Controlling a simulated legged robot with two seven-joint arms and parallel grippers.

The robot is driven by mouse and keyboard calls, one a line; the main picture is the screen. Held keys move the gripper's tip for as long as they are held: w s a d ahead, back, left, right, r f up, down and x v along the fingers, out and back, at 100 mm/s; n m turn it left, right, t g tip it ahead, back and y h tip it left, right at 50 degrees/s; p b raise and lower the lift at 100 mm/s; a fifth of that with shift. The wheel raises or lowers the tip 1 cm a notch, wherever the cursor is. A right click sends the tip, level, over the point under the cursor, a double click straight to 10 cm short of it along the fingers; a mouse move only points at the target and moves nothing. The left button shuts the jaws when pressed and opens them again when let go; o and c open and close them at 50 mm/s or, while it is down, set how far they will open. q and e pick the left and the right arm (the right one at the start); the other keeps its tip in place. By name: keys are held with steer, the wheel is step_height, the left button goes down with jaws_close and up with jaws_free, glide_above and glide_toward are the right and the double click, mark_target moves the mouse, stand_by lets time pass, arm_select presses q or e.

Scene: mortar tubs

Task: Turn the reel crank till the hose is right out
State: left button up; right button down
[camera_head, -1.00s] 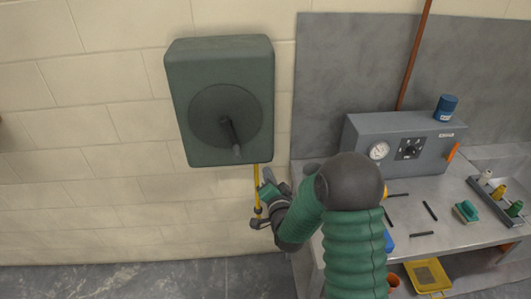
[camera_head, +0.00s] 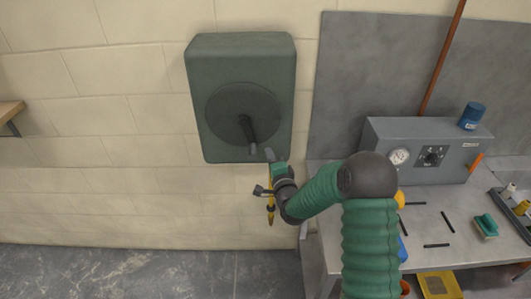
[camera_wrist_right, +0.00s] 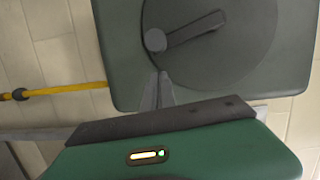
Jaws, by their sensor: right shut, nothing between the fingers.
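The hose reel (camera_head: 220,80) is a dark green case on the wall with a round dark disc. Its crank (camera_head: 245,128) points down and slightly right; its knob also shows in the wrist view (camera_wrist_right: 155,40). My right gripper (camera_head: 269,155) is shut and empty, its tips just below and right of the knob and apart from it. In the wrist view the closed fingers (camera_wrist_right: 162,85) overlap the case edge, short of the knob. The yellow hose (camera_head: 270,206) hangs below the case, partly hidden by my gripper; a dark bead (camera_wrist_right: 18,94) sits on it. My left gripper is out of view.
A grey bench (camera_head: 425,215) with a gauge box (camera_head: 425,160), a blue container (camera_head: 472,115) and dark strips stands at right. A yellow tray (camera_head: 438,285) is below. A wooden shelf (camera_head: 10,110) juts in at far left. The wall left of the reel is clear.

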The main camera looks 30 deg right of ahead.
mark_target(255, 159)
steer(key=shift+w+a+f+m+t+b, duration=0.15)
steer(key=shift+w+a+m+b, duration=0.2)
steer(key=shift+a+b, duration=0.35)
steer(key=shift+w+a+f+m+t+b, duration=0.1)
steer(key=shift+w+a+m+b, duration=0.3)
steer(key=shift+a+b, duration=0.35)
steer(key=shift+w+a+f+m+t+b, duration=0.2)
steer(key=shift+a+m+b, duration=0.3)
steer(key=shift+a, duration=0.3)
